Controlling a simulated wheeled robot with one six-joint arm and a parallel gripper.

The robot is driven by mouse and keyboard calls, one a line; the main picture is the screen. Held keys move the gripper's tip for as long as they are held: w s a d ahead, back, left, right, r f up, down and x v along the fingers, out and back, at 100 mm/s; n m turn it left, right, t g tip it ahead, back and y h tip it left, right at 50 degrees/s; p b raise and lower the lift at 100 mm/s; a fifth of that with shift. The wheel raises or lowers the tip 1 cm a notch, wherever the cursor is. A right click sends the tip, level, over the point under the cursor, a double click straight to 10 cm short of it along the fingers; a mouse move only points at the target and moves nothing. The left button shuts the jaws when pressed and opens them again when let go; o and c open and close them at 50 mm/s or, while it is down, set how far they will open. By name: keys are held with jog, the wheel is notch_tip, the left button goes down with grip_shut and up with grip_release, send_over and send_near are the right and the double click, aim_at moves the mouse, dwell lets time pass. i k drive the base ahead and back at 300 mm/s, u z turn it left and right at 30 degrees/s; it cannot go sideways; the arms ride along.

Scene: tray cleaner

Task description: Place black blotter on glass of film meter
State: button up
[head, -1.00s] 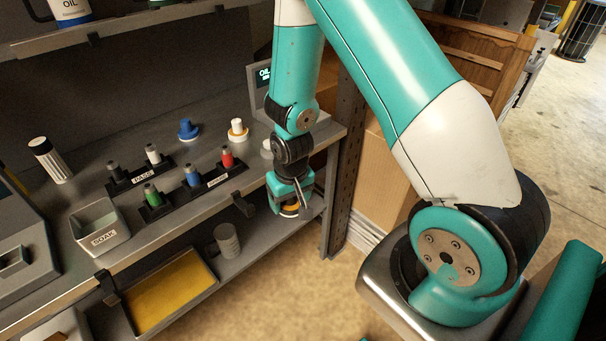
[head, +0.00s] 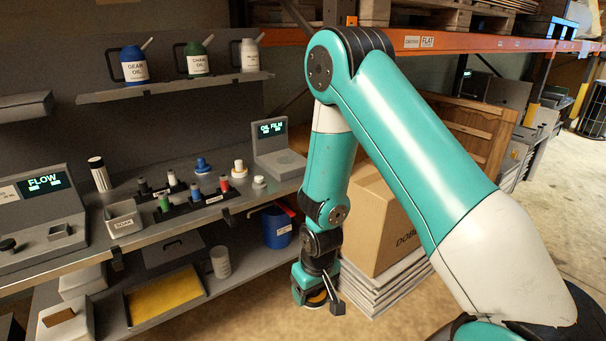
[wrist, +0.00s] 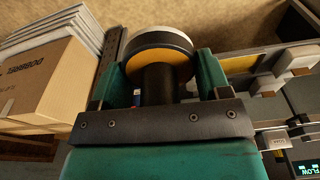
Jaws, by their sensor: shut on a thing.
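The black blotter (wrist: 160,84) has a black handle, a yellow-orange collar and a round black base with a pale face. My gripper (wrist: 160,72) is shut on its handle. In the head view my gripper (head: 316,290) hangs low, right of the bench and in front of the cardboard box, with the blotter partly hidden in it. The film meter (head: 274,133) stands at the bench's right end, its screen reading OIL FILM. Its round glass (head: 285,157) is on the sloped top, bare, up and left of my gripper. The gripper is well apart from it.
A blue blotter (head: 202,165), a white-and-orange one (head: 240,169) and a small white piece (head: 259,182) stand before the meter. Racks of coloured bottles (head: 195,194) and the SOAK bin (head: 122,218) are farther left. The cardboard box (head: 378,222) stands behind my arm.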

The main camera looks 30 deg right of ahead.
aim_at(286, 160)
jog(key=z, duration=0.95)
jog(key=i, duration=1.35)
jog(key=u, duration=0.7)
